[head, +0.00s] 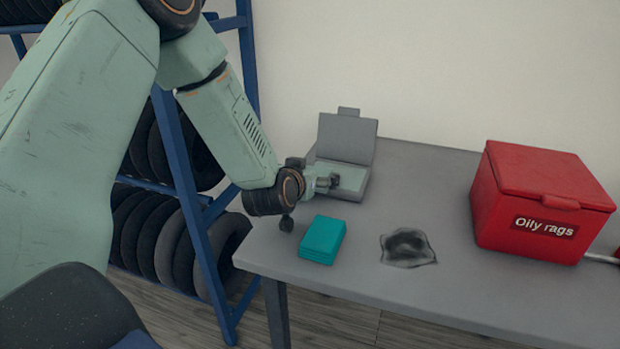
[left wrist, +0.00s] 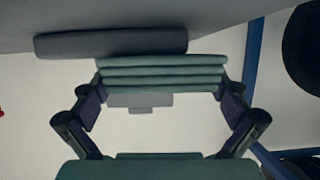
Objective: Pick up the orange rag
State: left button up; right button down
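I see no orange rag in either view. A folded stack of teal cloth (head: 322,240) lies on the grey table near its left front edge. A dark, stained, crumpled rag (head: 408,247) lies flat to its right. My left gripper (head: 335,182) is in front of the open grey case and behind the teal stack in the head view. In the left wrist view its fingers (left wrist: 161,100) are spread wide. My right gripper is not in view.
A grey case (head: 347,137) stands with its lid up at the table's back left. A red lidded box (head: 500,225) labelled "Oily rags" stands on the right. A blue rack (head: 200,220) with tires is left of the table (head: 430,185).

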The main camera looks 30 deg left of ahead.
pick_arm(q)
jog(key=shift+a+f, duration=0.1)
jog(key=shift+a, duration=0.05)
jog(key=c, duration=0.5)
jog(key=shift+c, duration=0.9)
notch_tip(320, 180, up, 9)
jog(key=p, duration=0.3)
jog(key=shift+w+r+p, duration=0.1)
jog(key=shift+r+p, duration=0.25)
jog(key=shift+r, duration=0.15)
